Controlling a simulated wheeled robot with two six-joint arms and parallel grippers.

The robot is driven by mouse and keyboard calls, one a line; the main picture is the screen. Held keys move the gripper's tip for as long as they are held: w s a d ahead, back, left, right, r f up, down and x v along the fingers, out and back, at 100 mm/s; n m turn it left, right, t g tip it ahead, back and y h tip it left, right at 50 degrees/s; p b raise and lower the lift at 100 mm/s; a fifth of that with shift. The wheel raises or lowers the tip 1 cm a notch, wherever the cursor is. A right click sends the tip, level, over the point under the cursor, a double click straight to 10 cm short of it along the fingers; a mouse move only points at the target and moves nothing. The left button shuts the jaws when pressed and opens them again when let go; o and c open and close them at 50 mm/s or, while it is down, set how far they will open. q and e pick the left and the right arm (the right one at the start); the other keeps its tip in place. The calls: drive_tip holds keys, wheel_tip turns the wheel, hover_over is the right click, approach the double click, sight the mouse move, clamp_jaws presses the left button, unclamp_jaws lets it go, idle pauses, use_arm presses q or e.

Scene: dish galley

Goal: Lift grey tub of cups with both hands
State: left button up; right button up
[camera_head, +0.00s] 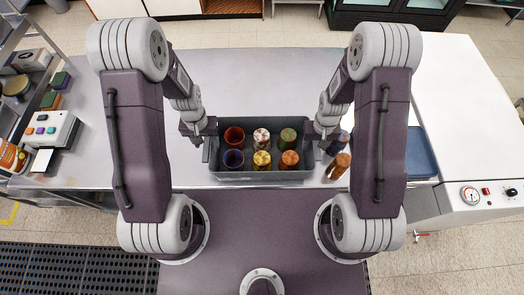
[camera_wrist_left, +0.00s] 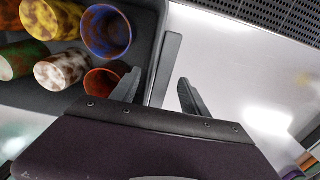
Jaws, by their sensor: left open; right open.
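The grey tub (camera_head: 262,177) stands on the counter near its front edge. It holds several upright cups in two rows: red (camera_head: 234,136), white-brown (camera_head: 261,137) and green (camera_head: 288,137) behind; blue (camera_head: 233,158), yellow (camera_head: 261,160) and orange (camera_head: 289,159) in front. My left gripper (camera_head: 207,143) is at the tub's left end. In the left wrist view its open fingers (camera_wrist_left: 160,80) stand on either side of a grey upright piece at the tub's end, apart from it. My right gripper (camera_head: 317,142) is open at the tub's right end; its fingertips are partly hidden.
A dark blue cup (camera_head: 339,143) and an orange-brown cup (camera_head: 338,167) stand outside the tub, close to its right end. A blue tray (camera_head: 420,152) lies further right, partly behind my right arm. A button box (camera_head: 46,130) sits at far left. The counter behind the tub is clear.

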use_arm(q)
drive_tip(key=shift+w, duration=0.2)
drive_tip(key=shift+c, duration=0.3)
use_arm(e)
drive_tip(key=shift+w, duration=0.2)
drive_tip(key=shift+c, duration=0.3)
use_arm(q)
drive_tip(key=shift+s, duration=0.1)
clamp_jaws()
use_arm(e)
drive_tip(key=shift+s, duration=0.1)
clamp_jaws()
